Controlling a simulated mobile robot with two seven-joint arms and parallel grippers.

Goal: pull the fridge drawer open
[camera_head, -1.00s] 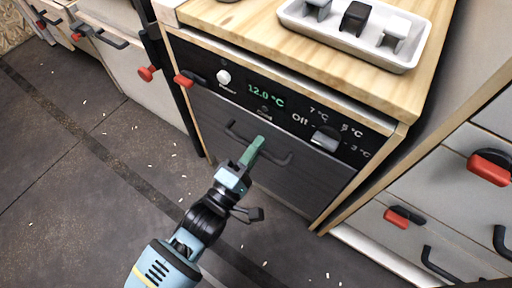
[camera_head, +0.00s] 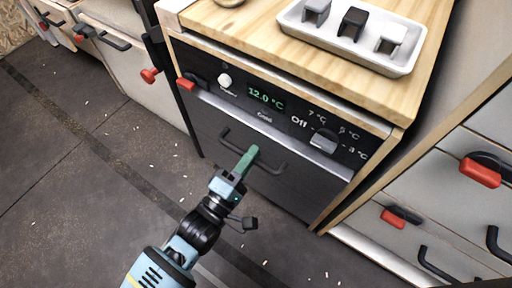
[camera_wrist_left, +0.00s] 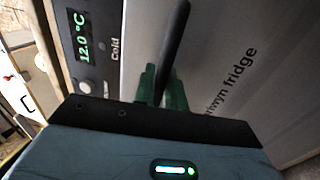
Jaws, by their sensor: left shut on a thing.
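The fridge drawer (camera_head: 300,190) has a dark front below a control panel that reads 12.0 °C. A pale strip along its top edge shows, so it stands a little way out from the panel. Its black bar handle (camera_head: 271,170) runs across the front; in the left wrist view the handle (camera_wrist_left: 176,38) rises from between the fingers. My left gripper (camera_head: 246,158) is shut on the handle near its middle; its green fingers also show in the left wrist view (camera_wrist_left: 160,88). My right gripper is not in view.
A wooden counter (camera_head: 262,42) above carries a white tray (camera_head: 352,58) with several hook-shaped pieces. Drawers with red knobs (camera_head: 481,172) stand at the right, and more cabinets at the left. The dark floor (camera_head: 90,190) before the drawer is free apart from small white bits.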

